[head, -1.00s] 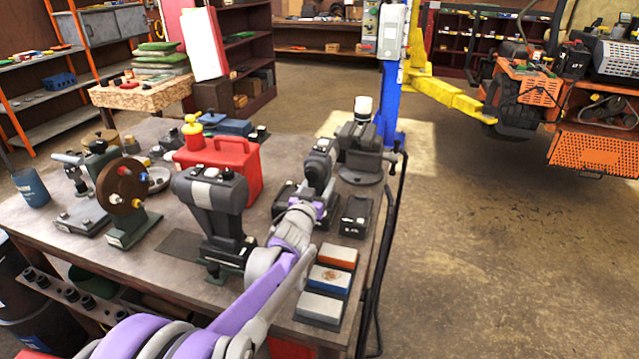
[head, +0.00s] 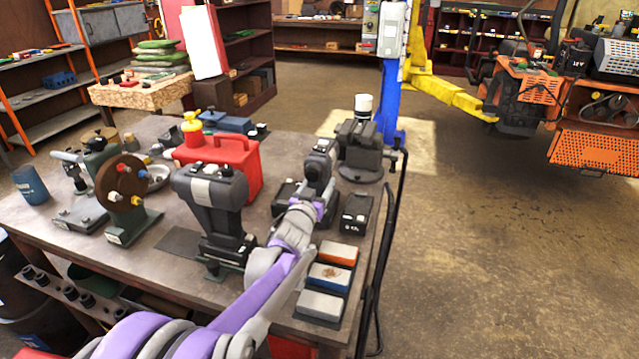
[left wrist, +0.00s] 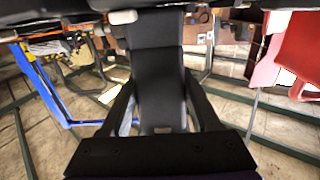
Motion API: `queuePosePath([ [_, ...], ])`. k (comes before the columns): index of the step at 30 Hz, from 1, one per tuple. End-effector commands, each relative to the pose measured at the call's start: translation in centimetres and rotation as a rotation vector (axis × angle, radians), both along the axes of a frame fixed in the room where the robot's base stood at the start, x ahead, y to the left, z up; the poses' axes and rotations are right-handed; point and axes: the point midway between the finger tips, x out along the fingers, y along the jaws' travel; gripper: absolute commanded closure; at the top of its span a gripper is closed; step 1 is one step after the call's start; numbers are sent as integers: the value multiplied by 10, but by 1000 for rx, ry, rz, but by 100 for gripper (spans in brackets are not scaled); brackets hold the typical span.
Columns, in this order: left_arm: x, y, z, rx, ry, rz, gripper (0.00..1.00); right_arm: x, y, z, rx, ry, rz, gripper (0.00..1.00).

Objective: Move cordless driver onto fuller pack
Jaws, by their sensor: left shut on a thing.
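The dark grey and black cordless driver (head: 320,163) is upright near the right side of the workbench in the head view. My left gripper (head: 318,206) is shut on it, coming from the front. In the left wrist view, the gripper's fingers (left wrist: 162,112) sit either side of the driver's black body (left wrist: 160,75). One black battery pack (head: 357,213) lies on the bench just right of the driver. Another dark pack (head: 284,197) is just left of it, partly hidden. I cannot tell which is fuller, or whether the driver's foot touches anything. My right gripper is not in view.
Sharpening stones (head: 328,278) lie in front of the packs, and a vise (head: 360,150) stands behind. A red can (head: 225,165) and a grey-black machine (head: 212,210) crowd the left. The bench's right edge is close, with a black hose (head: 385,240) hanging there.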

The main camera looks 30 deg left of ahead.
Motion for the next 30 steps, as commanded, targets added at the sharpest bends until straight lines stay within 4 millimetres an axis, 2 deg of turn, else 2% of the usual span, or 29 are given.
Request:
queuePosePath([
  [2, 0, 0, 2, 0, -6, -3, 100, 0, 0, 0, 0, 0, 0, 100],
  [3, 0, 0, 2, 0, -5, -3, 31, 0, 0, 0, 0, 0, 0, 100],
  [8, 0, 0, 2, 0, -4, -2, 3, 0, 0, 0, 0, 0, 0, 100],
  [16, 0, 0, -1, 0, 0, 0, 3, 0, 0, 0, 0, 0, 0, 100],
  [20, -8, -2, 0, -1, 0, 0, 3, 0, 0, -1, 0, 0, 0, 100],
  [30, -72, -17, 1, 0, -2, 0, 3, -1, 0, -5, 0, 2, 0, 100],
])
